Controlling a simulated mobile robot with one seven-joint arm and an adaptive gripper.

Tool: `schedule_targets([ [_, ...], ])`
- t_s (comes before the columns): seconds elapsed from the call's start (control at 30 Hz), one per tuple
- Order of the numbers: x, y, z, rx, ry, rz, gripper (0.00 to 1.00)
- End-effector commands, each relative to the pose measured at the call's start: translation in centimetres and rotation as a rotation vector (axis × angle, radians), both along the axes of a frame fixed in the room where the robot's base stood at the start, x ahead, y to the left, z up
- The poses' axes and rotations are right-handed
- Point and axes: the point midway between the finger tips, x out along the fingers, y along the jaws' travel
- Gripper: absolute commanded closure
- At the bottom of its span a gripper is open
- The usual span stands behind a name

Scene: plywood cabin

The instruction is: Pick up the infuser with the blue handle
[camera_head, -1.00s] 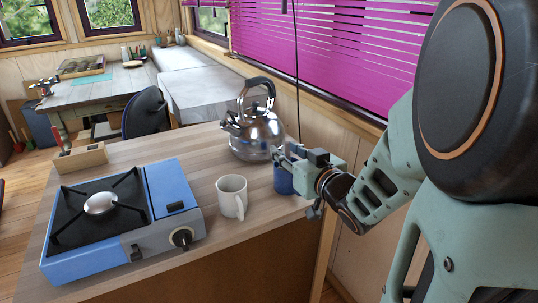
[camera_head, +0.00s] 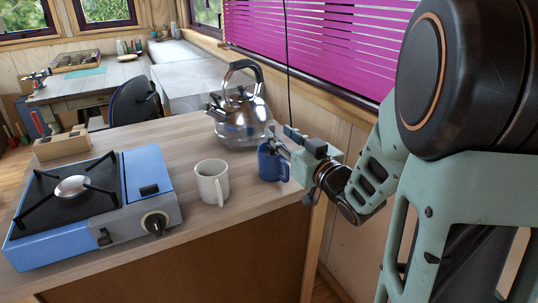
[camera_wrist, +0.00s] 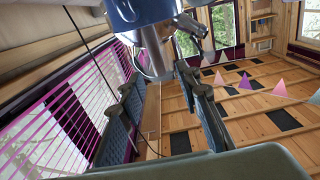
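I cannot make out an infuser with a blue handle for certain in either view. My gripper (camera_head: 281,140) is at the right rim of a blue mug (camera_head: 269,167) in the head view, and whether it touches is unclear. In the wrist view my gripper's two dark fingers (camera_wrist: 166,110) stand apart with nothing clearly between them. A rounded blue surface (camera_wrist: 140,10), probably the mug, fills the top edge there.
A chrome kettle (camera_head: 240,122) stands behind the mug, close to my gripper. A white mug (camera_head: 208,182) is left of the blue mug. A blue camping stove (camera_head: 150,200) and a wooden block (camera_head: 62,145) are farther left. Pink blinds (camera_head: 320,45) hang behind.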

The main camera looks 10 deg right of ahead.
Motion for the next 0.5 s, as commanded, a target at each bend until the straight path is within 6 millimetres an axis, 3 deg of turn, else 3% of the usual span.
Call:
schedule_targets([
  [0.3,3.9,1.3,-0.4,0.0,0.0,0.002,0.69],
  [0.5,5.0,1.6,-0.5,0.001,0.001,-0.001,0.69],
])
